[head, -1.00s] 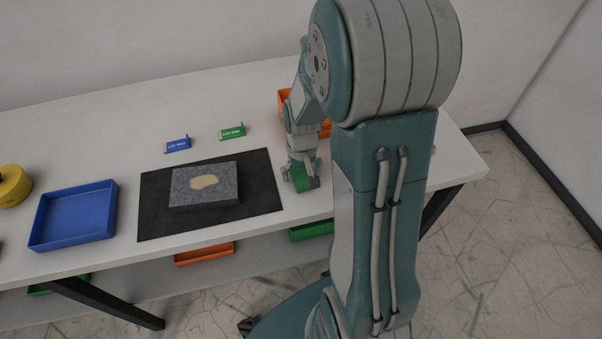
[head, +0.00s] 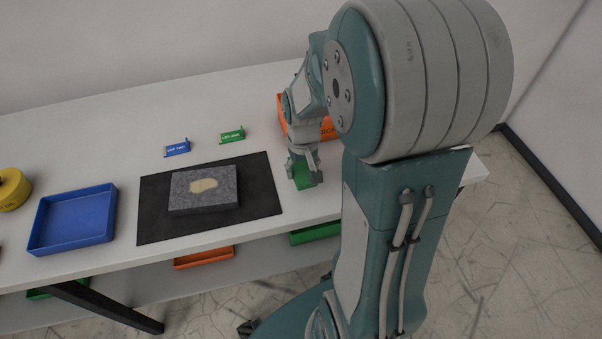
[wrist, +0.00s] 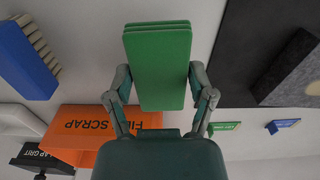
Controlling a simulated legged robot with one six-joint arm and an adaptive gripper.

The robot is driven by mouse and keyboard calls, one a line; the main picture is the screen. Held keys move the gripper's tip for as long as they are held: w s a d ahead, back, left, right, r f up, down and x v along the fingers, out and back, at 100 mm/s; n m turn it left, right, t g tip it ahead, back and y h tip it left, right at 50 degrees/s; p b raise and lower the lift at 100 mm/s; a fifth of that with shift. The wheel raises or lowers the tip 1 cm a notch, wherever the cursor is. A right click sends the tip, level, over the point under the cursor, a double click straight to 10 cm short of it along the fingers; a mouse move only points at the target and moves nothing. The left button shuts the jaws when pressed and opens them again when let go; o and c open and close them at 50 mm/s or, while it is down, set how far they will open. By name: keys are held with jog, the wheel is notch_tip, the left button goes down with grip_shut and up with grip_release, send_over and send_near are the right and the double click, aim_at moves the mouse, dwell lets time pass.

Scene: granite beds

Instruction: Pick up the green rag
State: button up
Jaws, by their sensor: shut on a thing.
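The green rag (wrist: 158,65) is a flat, folded stack in the wrist view, between the two fingers of my gripper (wrist: 161,95). My gripper is shut on it, one finger at each long side. In the head view my gripper (head: 304,180) is over the right part of the white table, right of the black mat. Only a small green patch of the rag (head: 302,173) shows there between the fingers. I cannot tell how far the rag is above the tabletop.
A granite block (head: 203,188) with a pale patch lies on the black mat (head: 262,190). An orange bin (wrist: 85,130) stands behind my gripper. A blue brush (wrist: 25,60) is near. A blue tray (head: 75,220) and small blue (head: 177,148) and green (head: 232,135) signs stand left.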

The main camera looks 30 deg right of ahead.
jog(key=s+r, duration=0.2)
jog(key=s+a+r, duration=0.1)
jog(key=r, duration=0.1)
jog(key=shift+s+r, duration=0.35)
jog(key=shift+r, duration=0.05)
jog(key=s+a+r, duration=0.2)
jog(key=s+r, duration=0.2)
jog(key=s, duration=0.5)
jog(key=shift+a, duration=0.2)
jog(key=shift+c, duration=0.5)
jog(key=shift+w, duration=0.15)
